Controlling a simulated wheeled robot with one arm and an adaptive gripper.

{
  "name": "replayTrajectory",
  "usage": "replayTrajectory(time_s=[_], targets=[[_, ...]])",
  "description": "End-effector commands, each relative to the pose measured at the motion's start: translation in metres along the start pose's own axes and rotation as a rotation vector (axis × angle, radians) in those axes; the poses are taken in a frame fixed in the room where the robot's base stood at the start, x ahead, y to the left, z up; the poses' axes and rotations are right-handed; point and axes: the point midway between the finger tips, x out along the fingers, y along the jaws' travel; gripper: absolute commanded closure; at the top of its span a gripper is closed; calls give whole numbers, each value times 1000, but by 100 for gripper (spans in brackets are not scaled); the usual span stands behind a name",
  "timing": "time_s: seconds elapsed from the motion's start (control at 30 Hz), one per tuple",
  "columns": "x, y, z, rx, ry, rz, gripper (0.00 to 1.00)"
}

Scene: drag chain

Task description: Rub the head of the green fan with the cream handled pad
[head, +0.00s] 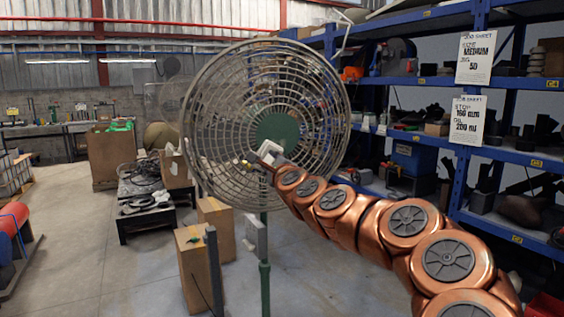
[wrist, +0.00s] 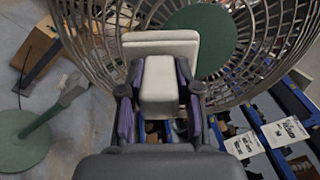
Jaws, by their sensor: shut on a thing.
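The green fan has a large round wire-cage head (head: 215,130) with a green centre disc (head: 277,133) on a green pole (head: 265,285). In the wrist view its cage (wrist: 95,50) and green disc (wrist: 210,35) fill the top, and its round green base (wrist: 22,140) shows at left. My gripper (wrist: 158,90) is shut on the cream handled pad (wrist: 160,45), with one finger on each side of its block handle. The pad (head: 270,150) is in front of the cage, just lower left of the disc in the head view. I cannot tell if it touches the cage.
Blue shelving (head: 460,195) with parts and job sheets stands close on the right. Cardboard boxes (head: 195,265) stand on the floor left of the pole. A low dark table (head: 150,215) is farther left.

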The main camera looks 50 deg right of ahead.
Motion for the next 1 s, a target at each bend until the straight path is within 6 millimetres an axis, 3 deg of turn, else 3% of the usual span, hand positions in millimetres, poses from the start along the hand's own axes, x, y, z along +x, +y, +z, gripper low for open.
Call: replayTrajectory(time_s=[0.6, 1.0], targets=[[50, -2, 0, 0, 1, 0, 95], [57, -1, 0, 0, 1, 1, 95]])
